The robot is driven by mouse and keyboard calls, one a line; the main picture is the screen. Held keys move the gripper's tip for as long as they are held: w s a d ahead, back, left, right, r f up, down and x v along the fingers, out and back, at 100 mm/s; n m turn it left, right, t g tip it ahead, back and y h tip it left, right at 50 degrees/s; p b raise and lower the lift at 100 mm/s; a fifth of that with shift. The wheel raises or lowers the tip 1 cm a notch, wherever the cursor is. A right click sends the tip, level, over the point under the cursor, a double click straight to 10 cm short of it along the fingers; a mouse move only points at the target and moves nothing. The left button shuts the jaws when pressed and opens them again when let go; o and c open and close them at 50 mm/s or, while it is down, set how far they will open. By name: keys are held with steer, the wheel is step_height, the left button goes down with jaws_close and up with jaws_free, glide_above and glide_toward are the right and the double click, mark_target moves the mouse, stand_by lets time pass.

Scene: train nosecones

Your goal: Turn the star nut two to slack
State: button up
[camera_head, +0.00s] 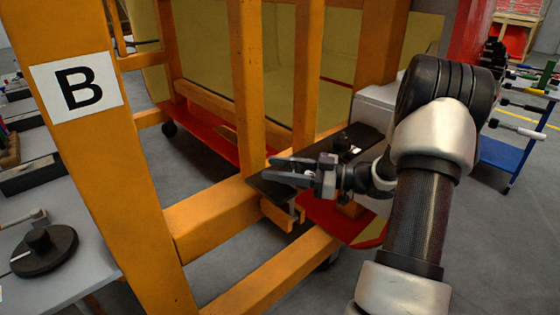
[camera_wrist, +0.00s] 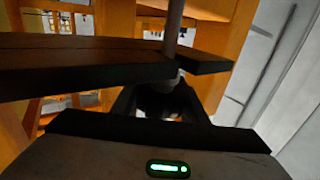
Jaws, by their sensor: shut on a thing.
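My gripper (camera_head: 287,172) reaches in from the right between the orange frame posts, level with a black plate (camera_head: 270,187). In the wrist view my gripper (camera_wrist: 160,88) is shut on a dark rounded thing (camera_wrist: 160,104), which I take to be star nut two. A grey rod (camera_wrist: 173,30) stands upright just above it, passing a gap between dark flat plates (camera_wrist: 80,68). The nut's arms and markings are in shadow and cannot be read. In the head view the nut itself cannot be made out.
The orange frame (camera_head: 247,80), with a white "B" sign (camera_head: 76,88), stands close around my gripper. A grey table (camera_head: 60,272) with a black disc (camera_head: 45,250) is at left. A blue rack (camera_head: 510,152) stands at right.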

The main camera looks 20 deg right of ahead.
steer(key=n+g+y, duration=0.1)
steer(key=g, duration=0.1)
steer(key=n+g, duration=0.1)
steer(key=g, duration=0.1)
steer(key=s+n+g+y+p, duration=0.1)
steer(key=n+g, duration=0.1)
steer(key=shift+a+y, duration=0.3)
steer(key=shift+s+n+g+y, duration=0.15)
steer(key=shift+s+n+g, duration=0.1)
steer(key=shift+n+g, duration=0.5)
steer(key=shift+s+n+g+y, duration=0.2)
steer(key=shift+n+g, duration=0.25)
steer(key=shift+g, duration=0.5)
steer(key=o, duration=1)
steer(key=shift+o, duration=0.2)
